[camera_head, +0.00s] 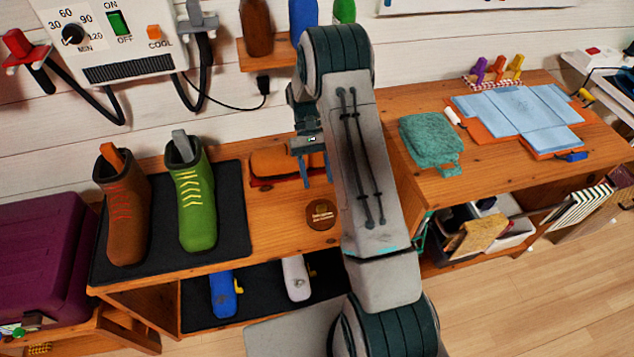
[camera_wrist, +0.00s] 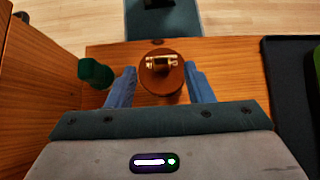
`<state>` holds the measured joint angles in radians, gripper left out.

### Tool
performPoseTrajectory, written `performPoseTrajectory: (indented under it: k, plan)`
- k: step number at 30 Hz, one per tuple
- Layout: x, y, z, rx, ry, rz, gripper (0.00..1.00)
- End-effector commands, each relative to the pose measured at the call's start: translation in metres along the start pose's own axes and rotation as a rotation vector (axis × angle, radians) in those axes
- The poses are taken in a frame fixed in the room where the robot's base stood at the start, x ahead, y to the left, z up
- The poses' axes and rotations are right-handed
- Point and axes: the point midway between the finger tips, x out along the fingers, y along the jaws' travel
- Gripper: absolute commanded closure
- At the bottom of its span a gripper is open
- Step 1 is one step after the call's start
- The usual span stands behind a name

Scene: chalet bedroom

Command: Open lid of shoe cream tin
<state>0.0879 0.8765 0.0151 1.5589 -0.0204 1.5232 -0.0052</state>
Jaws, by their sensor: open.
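The shoe cream tin (camera_head: 322,213) is a small round brown tin with gold lettering on its lid. It lies flat on the wooden bench top (camera_head: 275,222), near the front edge, and its lid looks closed. In the wrist view the tin (camera_wrist: 160,83) sits in the middle, framed by the two blue fingers. My gripper (camera_head: 317,180) is open and points down above the bench. In the wrist view my gripper (camera_wrist: 160,70) has one finger to each side of the tin. Nothing is held. Whether the fingers touch the tin cannot be told.
A brown boot (camera_head: 123,215) and a green boot (camera_head: 196,205) stand on a black mat (camera_head: 236,215) left of the tin. A dark green object (camera_wrist: 95,72) is close to one finger. A higher wooden bench (camera_head: 480,175) stands right.

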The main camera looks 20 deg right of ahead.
Motion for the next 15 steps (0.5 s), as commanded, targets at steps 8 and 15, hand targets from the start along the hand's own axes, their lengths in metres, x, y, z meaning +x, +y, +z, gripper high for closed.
performPoseTrajectory:
  k: [8, 15]
  plan:
    - [0.001, 0.054, 0.048, 0.006, 0.0, -0.002, 0.53]
    - [-0.001, 0.086, 0.079, 0.004, 0.001, -0.001, 0.53]
